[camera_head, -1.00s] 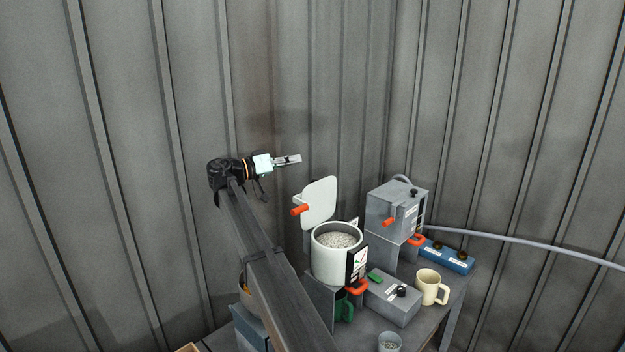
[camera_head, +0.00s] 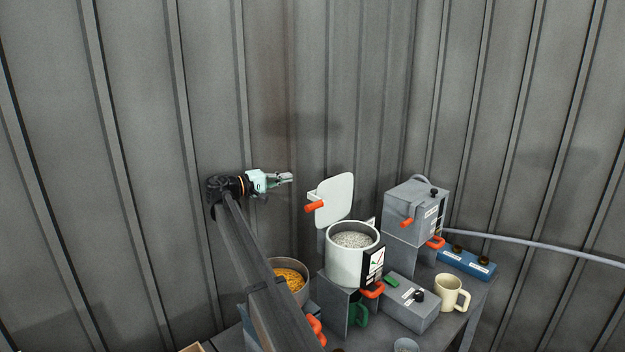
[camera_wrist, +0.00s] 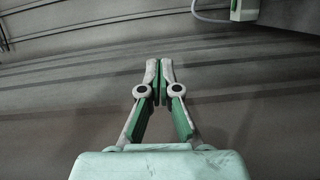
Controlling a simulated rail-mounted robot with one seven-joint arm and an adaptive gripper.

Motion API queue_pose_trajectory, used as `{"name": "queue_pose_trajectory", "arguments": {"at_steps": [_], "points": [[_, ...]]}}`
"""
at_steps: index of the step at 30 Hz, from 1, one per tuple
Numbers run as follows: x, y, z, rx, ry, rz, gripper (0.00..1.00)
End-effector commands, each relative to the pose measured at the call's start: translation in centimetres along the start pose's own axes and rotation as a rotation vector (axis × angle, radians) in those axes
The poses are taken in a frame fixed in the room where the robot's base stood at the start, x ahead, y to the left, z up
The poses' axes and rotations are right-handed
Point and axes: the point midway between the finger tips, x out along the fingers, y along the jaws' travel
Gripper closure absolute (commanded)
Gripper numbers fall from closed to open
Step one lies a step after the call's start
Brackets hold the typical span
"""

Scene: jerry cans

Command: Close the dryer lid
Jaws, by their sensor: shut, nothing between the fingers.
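The dryer (camera_head: 345,268) is a white round pot filled with pale grains, standing on a grey box in the head view. Its white lid (camera_head: 334,198) stands upright and open at the pot's back left, with an orange handle (camera_head: 315,206) sticking out from it. My gripper (camera_head: 290,178) is in the air to the left of the lid, level with its upper part and apart from it. The wrist view shows my gripper (camera_wrist: 159,64) with its fingertips together and empty. The lid is not recognisable in the wrist view.
A second pot with orange contents (camera_head: 290,280) stands left of the dryer, partly behind my arm. A grey machine (camera_head: 415,208), a grey switch box (camera_head: 411,300), a cream mug (camera_head: 450,294) and a blue button box (camera_head: 467,262) are to the right. Ribbed metal walls enclose the table.

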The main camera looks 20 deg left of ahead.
Motion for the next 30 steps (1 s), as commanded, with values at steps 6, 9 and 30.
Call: {"name": "queue_pose_trajectory", "arguments": {"at_steps": [6,9,30], "points": [[2.9,0.2,0.1,0.001,-0.002,0.0,1.0],[4.9,0.3,0.1,0.001,-0.003,0.0,1.0],[10.6,0.0,4.0,0.003,-0.001,0.0,1.0]]}}
